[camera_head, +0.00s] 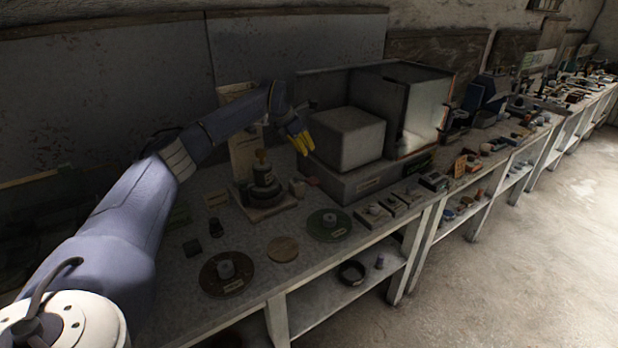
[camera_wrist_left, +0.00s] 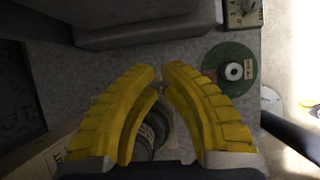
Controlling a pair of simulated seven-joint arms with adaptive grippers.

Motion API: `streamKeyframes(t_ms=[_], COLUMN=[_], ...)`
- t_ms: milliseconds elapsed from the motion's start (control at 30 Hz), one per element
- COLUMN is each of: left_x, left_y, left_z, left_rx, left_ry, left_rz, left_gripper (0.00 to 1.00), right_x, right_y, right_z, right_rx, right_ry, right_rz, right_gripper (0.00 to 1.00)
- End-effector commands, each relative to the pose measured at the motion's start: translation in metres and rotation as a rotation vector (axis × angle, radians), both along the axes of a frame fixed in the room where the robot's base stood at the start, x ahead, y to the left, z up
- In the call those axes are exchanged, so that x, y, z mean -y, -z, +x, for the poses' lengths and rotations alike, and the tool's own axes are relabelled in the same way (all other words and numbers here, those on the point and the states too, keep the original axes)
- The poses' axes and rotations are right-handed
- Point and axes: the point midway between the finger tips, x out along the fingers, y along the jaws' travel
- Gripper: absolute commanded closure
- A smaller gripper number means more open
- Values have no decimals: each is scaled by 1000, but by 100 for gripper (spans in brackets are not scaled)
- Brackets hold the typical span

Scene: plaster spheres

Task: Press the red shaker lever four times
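My left gripper (camera_head: 304,147) has yellow fingers pointing down, and appears above and slightly left of the red piece. In the left wrist view the fingertips (camera_wrist_left: 161,72) come together with almost no gap, with nothing clearly held. The dark rings of the shaker (camera_wrist_left: 155,130) show between the fingers there. My right gripper is not in view.
A large grey box (camera_head: 348,138) stands right behind the gripper. A green disc (camera_head: 329,225), a brown disc (camera_head: 226,273) and a round wooden disc (camera_head: 283,249) lie near the bench's front edge. Small boxes (camera_head: 373,214) stand to the right.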

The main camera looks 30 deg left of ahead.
Motion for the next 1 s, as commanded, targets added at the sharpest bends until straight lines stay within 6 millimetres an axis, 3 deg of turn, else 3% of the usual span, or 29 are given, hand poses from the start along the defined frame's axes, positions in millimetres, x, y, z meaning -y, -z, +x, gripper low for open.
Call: streamKeyframes(t_ms=[500, 1000], left_x=[18, 21], left_y=[46, 52], left_z=[-8, -9], left_rx=[-1, 0], left_ry=[1, 0], left_rz=[0, 0], left_gripper=[100, 100], right_x=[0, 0], right_y=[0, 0], right_z=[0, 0], right_rx=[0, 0], right_ry=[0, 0], right_rz=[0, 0], right_gripper=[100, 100])
